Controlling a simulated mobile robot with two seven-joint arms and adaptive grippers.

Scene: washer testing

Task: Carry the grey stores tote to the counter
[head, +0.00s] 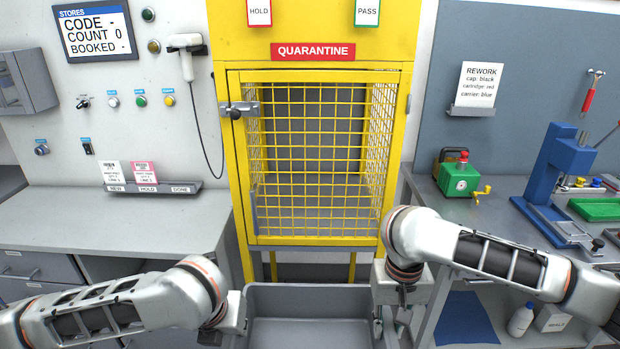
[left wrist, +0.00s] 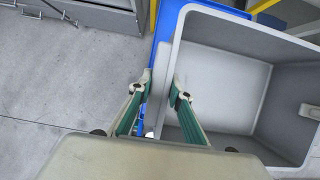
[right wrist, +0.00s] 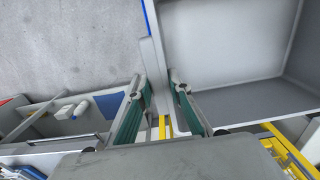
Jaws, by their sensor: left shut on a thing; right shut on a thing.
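The grey tote (head: 310,300) is at the bottom centre of the head view, in front of the yellow cage. Its inside looks empty and it sits about level. My left gripper (left wrist: 162,82) is shut on the tote's left wall, one finger on each side. My right gripper (right wrist: 160,82) is shut on the opposite wall in the same way. The tote's inside shows in both wrist views. The grey counter (head: 130,222) is at the left, under the stores screen. The tote's underside is hidden, so I cannot tell its height above what is below.
The yellow quarantine cage (head: 315,150) stands straight ahead with its mesh door closed. A workbench with a green device (head: 458,180) and a blue press (head: 560,165) is at the right. A blue surface (left wrist: 166,35) shows beside the tote. Grey floor (left wrist: 60,80) is clear to its left.

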